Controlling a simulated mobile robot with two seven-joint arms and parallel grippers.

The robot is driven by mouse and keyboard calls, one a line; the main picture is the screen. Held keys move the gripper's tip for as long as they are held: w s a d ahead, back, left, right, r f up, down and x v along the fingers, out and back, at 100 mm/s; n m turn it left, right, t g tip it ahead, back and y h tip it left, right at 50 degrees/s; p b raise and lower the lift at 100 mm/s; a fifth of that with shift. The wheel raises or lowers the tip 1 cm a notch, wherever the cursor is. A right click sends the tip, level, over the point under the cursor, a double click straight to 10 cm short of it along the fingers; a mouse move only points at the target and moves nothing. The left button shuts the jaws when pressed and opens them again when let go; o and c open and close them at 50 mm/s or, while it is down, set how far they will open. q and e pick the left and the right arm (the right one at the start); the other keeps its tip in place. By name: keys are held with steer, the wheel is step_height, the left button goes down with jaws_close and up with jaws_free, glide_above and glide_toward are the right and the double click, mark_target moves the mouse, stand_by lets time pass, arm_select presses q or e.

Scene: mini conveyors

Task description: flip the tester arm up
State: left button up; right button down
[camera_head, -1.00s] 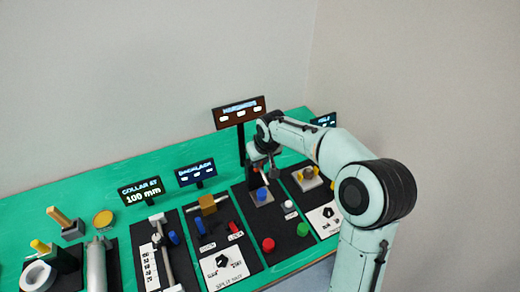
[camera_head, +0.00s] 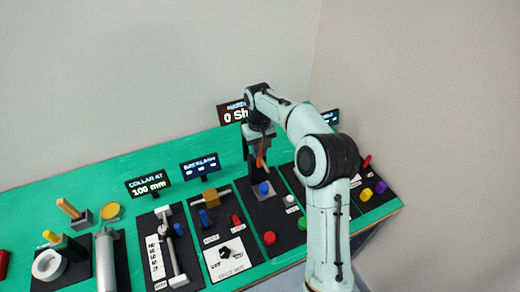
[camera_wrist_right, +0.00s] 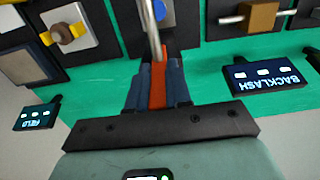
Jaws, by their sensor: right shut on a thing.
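The tester arm is a metal rod (camera_wrist_right: 150,32) with an orange grip (camera_wrist_right: 158,92), seen in the wrist view; the orange also shows small in the head view (camera_head: 260,162). My right gripper (camera_wrist_right: 157,78) is shut on the orange grip, a finger on each side. In the head view my right gripper (camera_head: 259,150) is high at the tester's dark post, above the blue knob (camera_head: 264,188) on its grey block. My wrist hides much of the tester and part of its sign (camera_head: 231,112), which reads "0 Sh". My left gripper is out of view.
The backlash station (camera_head: 212,198) and its sign (camera_head: 199,167) stand to the left, with the collar sign (camera_head: 148,185) beyond. Red (camera_head: 269,238) and white (camera_head: 289,201) knobs lie in front of the tester. Another sign (camera_head: 326,119) stands behind my right arm.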

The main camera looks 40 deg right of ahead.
steer(key=shift+r, duration=0.15)
steer(key=c, duration=1)
jaws_free()
steer(key=shift+w, duration=0.1)
steer(key=shift+c, duration=0.2)
step_height(320, 180, up, 13)
steer(key=shift+w+r, duration=0.1)
steer(key=shift+r, duration=0.05)
